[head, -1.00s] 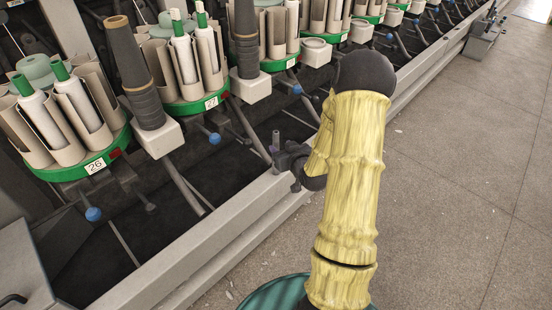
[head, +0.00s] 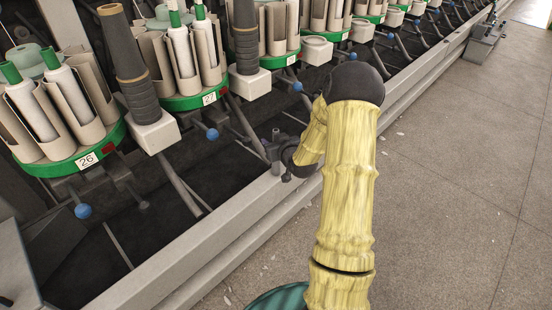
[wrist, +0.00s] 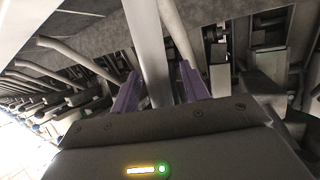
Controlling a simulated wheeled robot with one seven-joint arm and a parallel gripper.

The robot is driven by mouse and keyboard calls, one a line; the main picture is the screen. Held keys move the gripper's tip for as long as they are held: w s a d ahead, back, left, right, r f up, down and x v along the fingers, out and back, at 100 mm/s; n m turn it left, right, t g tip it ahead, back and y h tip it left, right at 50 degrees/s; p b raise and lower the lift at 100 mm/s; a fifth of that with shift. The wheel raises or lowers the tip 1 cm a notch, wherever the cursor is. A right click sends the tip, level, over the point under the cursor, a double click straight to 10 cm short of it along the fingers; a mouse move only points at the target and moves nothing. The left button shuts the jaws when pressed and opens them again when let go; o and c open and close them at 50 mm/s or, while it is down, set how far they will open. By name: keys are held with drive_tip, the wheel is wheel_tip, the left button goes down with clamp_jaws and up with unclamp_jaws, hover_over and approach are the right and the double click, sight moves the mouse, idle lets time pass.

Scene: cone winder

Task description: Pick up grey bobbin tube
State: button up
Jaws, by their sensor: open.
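I cannot make out for certain which thing is the grey bobbin tube. A dark grey ribbed tube (head: 128,65) with a brown top stands upright on a white block left of centre, and a similar dark tube (head: 246,40) stands farther along. My gripper (head: 274,142) is small and partly hidden behind my arm, over the machine's front rail, apart from both tubes. In the wrist view my gripper (wrist: 158,88) shows two purple fingers spread apart. A pale grey bar (wrist: 148,45) shows between and beyond them; I cannot tell whether it touches them.
Green-rimmed round holders (head: 85,158) with white bobbins and beige cups line the machine, labelled 26 and 27. Blue knobs (head: 83,211) and thin rods stick out below. A grey front rail (head: 200,232) edges the machine. The floor (head: 450,200) to the right is clear.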

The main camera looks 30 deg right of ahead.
drive_tip(key=shift+w, duration=0.15)
drive_tip(key=shift+c, duration=0.5)
clamp_jaws()
wheel_tip(320, 180, up, 10)
drive_tip(key=p, duration=0.5)
idle(0.3)
